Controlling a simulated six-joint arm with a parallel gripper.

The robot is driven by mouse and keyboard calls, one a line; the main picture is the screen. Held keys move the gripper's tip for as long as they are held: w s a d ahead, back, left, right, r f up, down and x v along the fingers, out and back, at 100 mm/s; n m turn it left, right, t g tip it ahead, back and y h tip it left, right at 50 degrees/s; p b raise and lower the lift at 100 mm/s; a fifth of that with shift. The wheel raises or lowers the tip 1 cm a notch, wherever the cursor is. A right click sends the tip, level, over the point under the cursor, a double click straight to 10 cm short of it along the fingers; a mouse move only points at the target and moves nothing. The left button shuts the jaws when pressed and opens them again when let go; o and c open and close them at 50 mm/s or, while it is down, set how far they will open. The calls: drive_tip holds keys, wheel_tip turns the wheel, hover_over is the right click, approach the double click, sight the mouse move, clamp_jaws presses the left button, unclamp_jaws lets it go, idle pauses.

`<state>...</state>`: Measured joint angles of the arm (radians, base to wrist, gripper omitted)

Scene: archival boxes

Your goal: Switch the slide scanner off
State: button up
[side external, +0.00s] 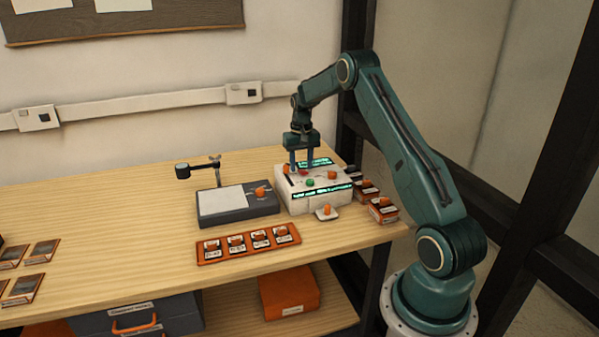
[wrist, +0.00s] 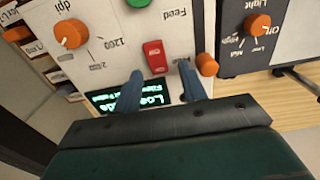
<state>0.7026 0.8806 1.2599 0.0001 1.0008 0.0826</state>
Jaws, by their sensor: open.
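The slide scanner is a white box (side external: 297,205) at the right end of the table, with lit green text displays. In the wrist view, its top panel (wrist: 108,17) carries a red rocker switch (wrist: 154,56), a green button (wrist: 138,3) and an orange dpi knob (wrist: 68,33). A "Feed" label is beside the switch. My gripper (side external: 302,166) is over the scanner, pointing down. In the wrist view my gripper (wrist: 160,70) is open, with one blue finger on each side of the red switch. I cannot tell whether the fingers touch the panel.
A dark grey device (side external: 240,214) with its own orange knob (wrist: 258,24) stands left of the scanner. An orange tray (side external: 215,261) with several slides is in front. Orange-and-white boxes (side external: 382,211) stand right of the scanner. The table's left-centre is clear.

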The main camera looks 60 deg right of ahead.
drive_tip(key=shift+f, duration=0.2)
clamp_jaws()
drive_tip(key=shift+s+a+r+t+h, duration=0.1)
drive_tip(key=shift+s+t+h, duration=0.05)
drive_tip(key=shift+t+h, duration=0.35)
drive_tip(key=shift+s+a+r+t+h, duration=0.1)
drive_tip(key=shift+s+a+t+h, duration=0.05)
drive_tip(key=shift+t+h, duration=0.4)
drive_tip(key=shift+s+a+t+h, duration=0.1)
drive_tip(key=shift+a+t+h, duration=0.05)
drive_tip(key=shift+t+h, duration=0.4)
